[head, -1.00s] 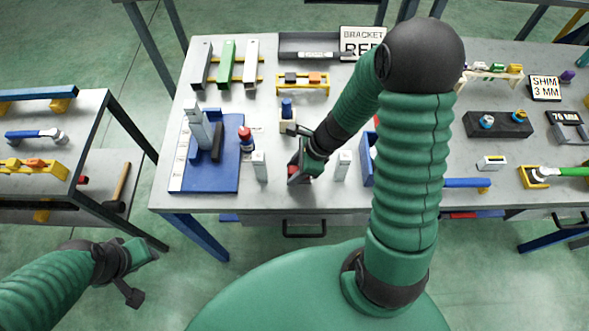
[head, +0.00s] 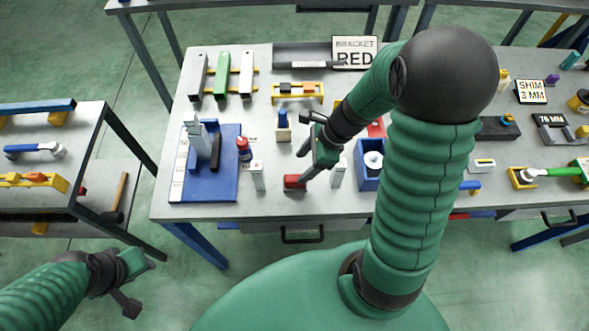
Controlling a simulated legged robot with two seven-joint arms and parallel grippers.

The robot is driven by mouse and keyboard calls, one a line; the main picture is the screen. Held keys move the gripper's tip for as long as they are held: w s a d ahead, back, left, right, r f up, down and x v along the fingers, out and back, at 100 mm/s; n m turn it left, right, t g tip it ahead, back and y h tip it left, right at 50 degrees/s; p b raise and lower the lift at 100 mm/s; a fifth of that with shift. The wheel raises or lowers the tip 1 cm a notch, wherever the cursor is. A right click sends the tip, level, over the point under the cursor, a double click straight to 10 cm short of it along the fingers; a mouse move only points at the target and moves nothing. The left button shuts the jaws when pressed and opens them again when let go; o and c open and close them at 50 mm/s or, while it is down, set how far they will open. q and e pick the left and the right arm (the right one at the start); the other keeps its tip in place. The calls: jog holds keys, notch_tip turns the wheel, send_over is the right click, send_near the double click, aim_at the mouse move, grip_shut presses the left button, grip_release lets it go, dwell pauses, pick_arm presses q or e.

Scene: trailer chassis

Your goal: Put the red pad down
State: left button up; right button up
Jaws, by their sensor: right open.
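The red pad (head: 294,182) is a small red block lying on the grey bench top near its front edge, between two light upright blocks, the left one (head: 257,176) and the right one (head: 339,173). My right gripper (head: 303,167) is open, over and just right of the pad, with no pad between its fingers. A dark finger overlaps the pad's right side in the picture, and I cannot tell whether it touches. My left gripper (head: 130,283) is at the lower left, away from the bench, its jaws unclear.
A blue fixture (head: 228,185) and a red-capped bottle (head: 244,150) stand left of the pad. A blue box (head: 366,180) with a white roll is to the right. A blue-topped block (head: 283,127) and a yellow rack (head: 297,93) are behind.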

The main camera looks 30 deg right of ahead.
jog(key=s+a+r+n+h, duration=0.1)
jog(key=a+n+h, duration=0.1)
jog(key=n, duration=1)
jog(key=s+a+r+n+h, duration=0.1)
jog(key=a+n, duration=0.3)
jog(key=n, duration=0.8)
jog(key=shift+s+r+h, duration=0.35)
jog(key=shift+s+h, duration=0.15)
jog(key=shift+h, duration=0.1)
jog(key=shift+a, duration=0.4)
jog(key=shift+d, duration=0.2)
